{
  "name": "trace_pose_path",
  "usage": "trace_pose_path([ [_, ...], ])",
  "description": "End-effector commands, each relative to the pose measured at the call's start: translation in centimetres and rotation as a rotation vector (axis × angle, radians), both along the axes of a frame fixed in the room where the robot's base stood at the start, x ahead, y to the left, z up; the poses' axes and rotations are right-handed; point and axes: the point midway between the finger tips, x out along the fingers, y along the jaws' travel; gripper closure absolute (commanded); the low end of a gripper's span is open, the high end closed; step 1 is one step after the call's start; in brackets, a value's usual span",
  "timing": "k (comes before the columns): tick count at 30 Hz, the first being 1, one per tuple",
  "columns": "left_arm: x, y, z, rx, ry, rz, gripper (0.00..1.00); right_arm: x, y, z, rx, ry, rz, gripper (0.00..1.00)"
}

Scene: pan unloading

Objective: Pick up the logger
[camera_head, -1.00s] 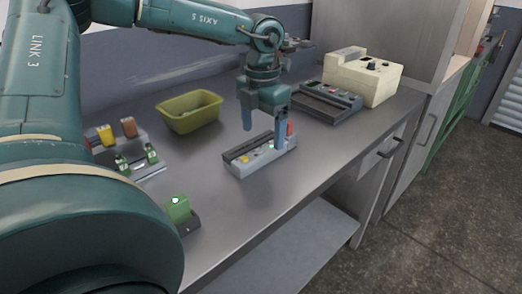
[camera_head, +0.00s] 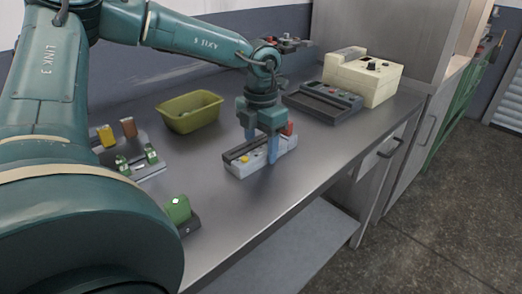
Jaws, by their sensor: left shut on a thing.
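The logger appears to be the long grey block (camera_head: 240,167) with a dark strip, yellow buttons and a red part at its right end. It lies flat on the metal worktop. My left gripper (camera_head: 261,150) points down over its middle, one finger behind it and one in front of its near side. The fingers are shut on it, and they and the gripper body hide part of its top. It still appears to rest on the worktop. My right gripper is not in view.
An olive bin (camera_head: 190,112) stands behind and left. A dark panel device (camera_head: 325,103) and a cream box (camera_head: 362,77) stand to the right. Green parts (camera_head: 178,209) and small fixtures (camera_head: 137,162) lie left, near my arm. The worktop (camera_head: 235,215) is clear in front.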

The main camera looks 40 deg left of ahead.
Motion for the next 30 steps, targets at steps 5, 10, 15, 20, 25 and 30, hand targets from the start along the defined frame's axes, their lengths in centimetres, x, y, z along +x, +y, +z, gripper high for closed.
trace_pose_path([
  [5, 0.0, 0.0, 0.0, 0.001, 0.000, 0.000, 0.70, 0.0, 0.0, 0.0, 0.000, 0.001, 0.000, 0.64],
  [10, 0.1, 0.0, 0.1, 0.001, -0.002, 0.000, 0.78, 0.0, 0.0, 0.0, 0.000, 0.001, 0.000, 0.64],
  [15, 0.1, 0.0, 0.3, 0.001, -0.003, 0.000, 0.78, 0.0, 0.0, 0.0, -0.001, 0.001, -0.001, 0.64],
  [20, 0.2, 0.0, 2.1, 0.002, -0.008, 0.000, 0.78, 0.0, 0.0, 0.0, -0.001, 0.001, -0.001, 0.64],
  [25, 0.2, 0.0, 5.5, 0.002, -0.008, -0.001, 0.78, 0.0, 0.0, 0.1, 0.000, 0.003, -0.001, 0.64],
  [30, 0.1, 0.0, 8.5, 0.002, -0.005, 0.000, 0.78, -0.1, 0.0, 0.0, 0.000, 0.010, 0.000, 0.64],
])
